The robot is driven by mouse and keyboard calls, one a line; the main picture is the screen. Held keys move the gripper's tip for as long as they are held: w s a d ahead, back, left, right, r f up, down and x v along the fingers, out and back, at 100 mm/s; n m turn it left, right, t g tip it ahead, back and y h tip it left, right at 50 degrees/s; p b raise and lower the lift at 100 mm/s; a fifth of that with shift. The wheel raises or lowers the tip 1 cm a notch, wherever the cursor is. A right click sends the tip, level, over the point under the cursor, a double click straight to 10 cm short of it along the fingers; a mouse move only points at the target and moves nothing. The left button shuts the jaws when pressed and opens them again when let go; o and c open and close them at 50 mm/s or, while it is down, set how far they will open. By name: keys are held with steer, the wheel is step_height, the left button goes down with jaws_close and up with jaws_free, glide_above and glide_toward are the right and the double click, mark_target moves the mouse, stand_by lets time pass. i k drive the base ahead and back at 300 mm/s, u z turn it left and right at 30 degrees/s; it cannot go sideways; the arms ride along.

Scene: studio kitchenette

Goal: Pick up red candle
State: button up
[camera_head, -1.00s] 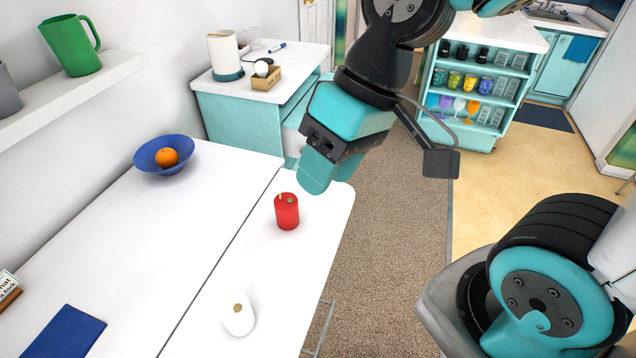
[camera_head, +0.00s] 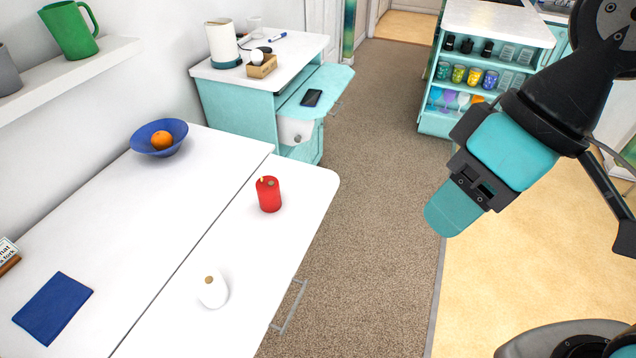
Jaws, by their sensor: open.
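The red candle (camera_head: 269,195) stands upright on the white table (camera_head: 225,240), near its far right corner. My gripper (camera_head: 455,208) is in the air to the right of the table, over the floor and well apart from the candle. It is open, and nothing shows between its teal fingers, though the gap between them is hard to see from this side.
A white candle-like object (camera_head: 213,290) stands nearer on the table. A blue bowl (camera_head: 143,147) with an orange (camera_head: 162,140) and a blue cloth (camera_head: 53,307) lie left. Behind is a teal cabinet with its drawer (camera_head: 336,85) pulled out, holding a phone (camera_head: 311,98). Table space around the candle is clear.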

mark_target(269, 197)
steer(key=z, duration=0.15)
steer(key=i, duration=0.9)
steer(key=u, duration=2.05)
